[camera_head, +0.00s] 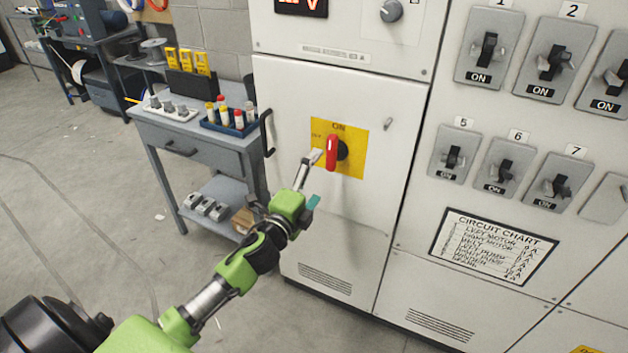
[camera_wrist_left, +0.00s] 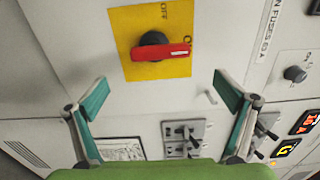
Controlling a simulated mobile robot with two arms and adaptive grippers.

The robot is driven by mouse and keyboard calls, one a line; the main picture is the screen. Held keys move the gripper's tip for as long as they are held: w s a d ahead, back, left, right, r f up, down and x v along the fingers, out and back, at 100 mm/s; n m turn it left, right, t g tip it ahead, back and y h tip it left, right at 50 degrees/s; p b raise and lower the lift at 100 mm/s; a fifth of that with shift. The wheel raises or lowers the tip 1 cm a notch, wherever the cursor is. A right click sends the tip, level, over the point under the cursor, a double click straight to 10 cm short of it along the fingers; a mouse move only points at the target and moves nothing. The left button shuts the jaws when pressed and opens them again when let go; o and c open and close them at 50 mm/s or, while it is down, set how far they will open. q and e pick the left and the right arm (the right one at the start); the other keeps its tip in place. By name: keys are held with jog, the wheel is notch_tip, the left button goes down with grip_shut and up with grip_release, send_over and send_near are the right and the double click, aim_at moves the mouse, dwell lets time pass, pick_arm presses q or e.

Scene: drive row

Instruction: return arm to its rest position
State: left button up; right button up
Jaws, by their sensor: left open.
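My left arm is lime green and reaches in from the lower left in the head view. Its gripper (camera_head: 312,181) is open and empty, just in front of the grey cabinet, close to the rotary switch. The switch has a red handle (camera_head: 331,152) on a black hub over a yellow plate (camera_head: 351,168). The handle stands vertical, toward the ON mark. In the left wrist view the red handle (camera_wrist_left: 160,51) lies ahead of the open teal-padded fingers (camera_wrist_left: 162,95), apart from both. My right gripper is not in view.
A grey cart (camera_head: 165,146) with a blue tray (camera_head: 232,128) of coloured cylinders stands left of the cabinet. Breaker switches (camera_head: 490,50) and a circuit chart (camera_head: 490,246) are on the cabinet panels at right. The floor at left is mostly open.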

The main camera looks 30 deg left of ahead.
pick_arm(q)
jog(key=shift+s, duration=0.6)
jog(key=s+a+f+n+g, duration=0.1)
jog(key=s+f+n+g, duration=0.2)
jog(key=f, duration=0.9)
jog(key=s+f+n+g, duration=0.2)
jog(key=s+f, duration=0.1)
jog(key=f, duration=0.9)
jog(key=s+d+f+n+g, duration=0.1)
jog(key=s+f+n+g, duration=0.1)
jog(key=s+f, duration=0.45)
jog(key=s+f+n+g, duration=0.15)
jog(key=s+f, duration=0.25)
jog(key=f, duration=0.6)
jog(key=s+d+f+n+g, duration=0.2)
jog(key=s+f, duration=0.4)
jog(key=s, duration=0.6)
jog(key=s+d+f+n+g, duration=0.2)
jog(key=s+f, duration=0.4)
jog(key=s, duration=0.6)
jog(key=s+d+f+n+g+h, duration=0.1)
jog(key=s+d+f+n+g, duration=0.2)
jog(key=s+f, duration=0.4)
jog(key=s+d+g, duration=0.1)
jog(key=s, duration=0.5)
jog(key=shift+d, duration=0.25)
